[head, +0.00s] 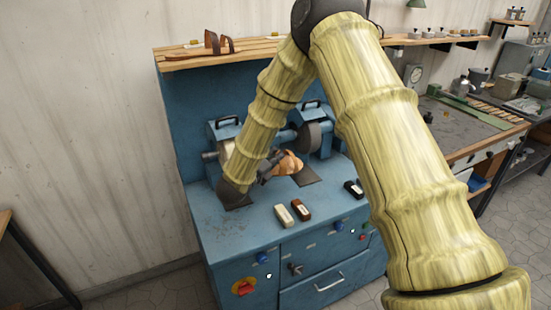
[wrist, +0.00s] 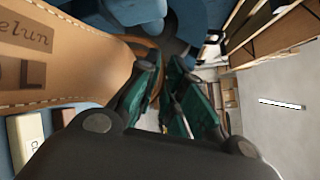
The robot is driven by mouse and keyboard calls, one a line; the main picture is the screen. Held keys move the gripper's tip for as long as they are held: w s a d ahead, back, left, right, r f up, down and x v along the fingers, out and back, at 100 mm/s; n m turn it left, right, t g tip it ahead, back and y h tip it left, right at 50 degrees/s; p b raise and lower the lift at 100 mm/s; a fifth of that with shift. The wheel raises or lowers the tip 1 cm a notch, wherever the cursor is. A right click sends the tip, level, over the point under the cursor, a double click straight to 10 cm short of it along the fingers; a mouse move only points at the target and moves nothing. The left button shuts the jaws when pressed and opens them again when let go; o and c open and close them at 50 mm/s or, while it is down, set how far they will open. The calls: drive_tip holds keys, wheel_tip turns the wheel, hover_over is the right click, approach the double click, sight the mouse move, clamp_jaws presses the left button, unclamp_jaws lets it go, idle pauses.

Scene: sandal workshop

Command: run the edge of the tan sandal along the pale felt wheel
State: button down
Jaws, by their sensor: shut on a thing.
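The tan sandal (head: 289,163) is at my gripper (head: 268,168), above the blue bench and in front of the polishing machine. In the wrist view its tan, stitched leather (wrist: 75,65) with stamped dark patches fills the upper left. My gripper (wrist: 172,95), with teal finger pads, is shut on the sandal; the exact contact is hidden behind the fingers. A pale surface, seemingly the felt wheel (head: 226,148), shows at the machine's left end, mostly hidden by my arm. A dark grey wheel (head: 312,135) is at the right end. I cannot tell whether the sandal touches either wheel.
A cream bar (head: 284,215), a brown bar (head: 301,209) and a black bar (head: 354,188) lie on the bench front. A wooden shelf (head: 190,60) with a brown sandal (head: 218,43) is above. Another worktable (head: 470,130) stands to the right. The bench's front left is clear.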

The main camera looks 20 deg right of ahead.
drive_tip(key=shift+a+r, duration=0.1)
drive_tip(key=shift+a, duration=0.2)
drive_tip(key=shift+s+f+b, duration=0.2)
drive_tip(key=shift+s+b, duration=0.15)
drive_tip(key=shift+b, duration=0.75)
idle(0.5)
drive_tip(key=shift+w+r+b, duration=0.1)
drive_tip(key=shift+w+b, duration=0.15)
drive_tip(key=shift+b, duration=0.05)
idle(1.7)
drive_tip(key=shift+s+a+r+b, duration=0.15)
drive_tip(key=shift+a+b, duration=0.55)
drive_tip(key=shift+a, duration=0.6)
drive_tip(key=shift+s+a+b, duration=0.15)
drive_tip(key=shift+a+b, duration=0.55)
drive_tip(key=shift+a, duration=0.55)
idle(1.6)
